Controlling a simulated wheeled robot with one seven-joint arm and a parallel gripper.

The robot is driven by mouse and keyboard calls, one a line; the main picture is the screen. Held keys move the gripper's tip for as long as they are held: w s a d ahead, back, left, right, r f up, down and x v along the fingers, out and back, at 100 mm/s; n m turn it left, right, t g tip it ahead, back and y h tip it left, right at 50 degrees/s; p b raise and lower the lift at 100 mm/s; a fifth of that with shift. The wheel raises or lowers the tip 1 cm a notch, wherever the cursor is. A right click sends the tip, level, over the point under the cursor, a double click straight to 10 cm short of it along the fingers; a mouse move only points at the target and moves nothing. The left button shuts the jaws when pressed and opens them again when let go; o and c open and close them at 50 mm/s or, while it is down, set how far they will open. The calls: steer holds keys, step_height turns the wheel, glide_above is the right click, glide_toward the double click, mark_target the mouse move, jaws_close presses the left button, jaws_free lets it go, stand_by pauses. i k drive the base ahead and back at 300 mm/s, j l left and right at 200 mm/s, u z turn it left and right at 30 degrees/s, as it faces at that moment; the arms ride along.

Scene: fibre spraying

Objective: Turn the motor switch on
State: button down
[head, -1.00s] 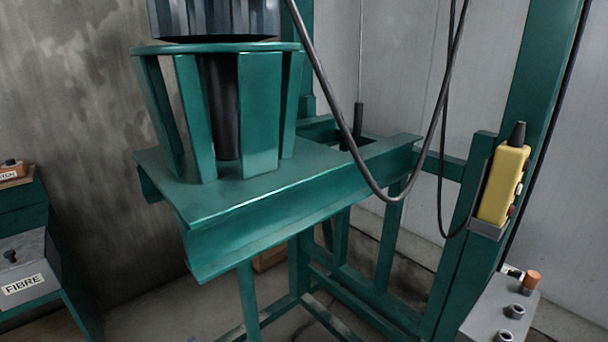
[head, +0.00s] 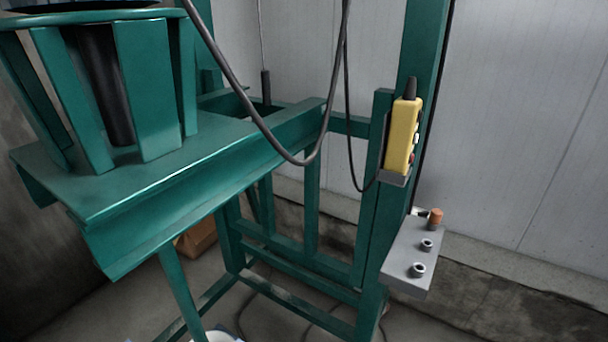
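No switch with a readable motor label shows in the head view. A grey box (head: 402,274) at the right, beside the green post, carries an orange knob (head: 435,216) and two round metal fittings (head: 427,245). I cannot tell whether any of these is the motor switch. A yellow hand control (head: 403,136) with small buttons on its right side hangs upright in a holder on the green post. My gripper is not in view.
A green steel frame (head: 190,178) with a table-like top fills the left and middle. A black cable (head: 268,132) loops down in front of it. A brown box (head: 196,240) and a partly visible white container (head: 222,337) stand low down.

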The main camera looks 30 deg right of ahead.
mark_target(424, 214)
steer(key=i+l+z, duration=0.35)
steer(key=z, duration=0.15)
steer(key=i+l+z, duration=0.35)
steer(key=z, duration=0.15)
steer(key=i+l+z, duration=0.1)
steer(key=i+z, duration=0.35)
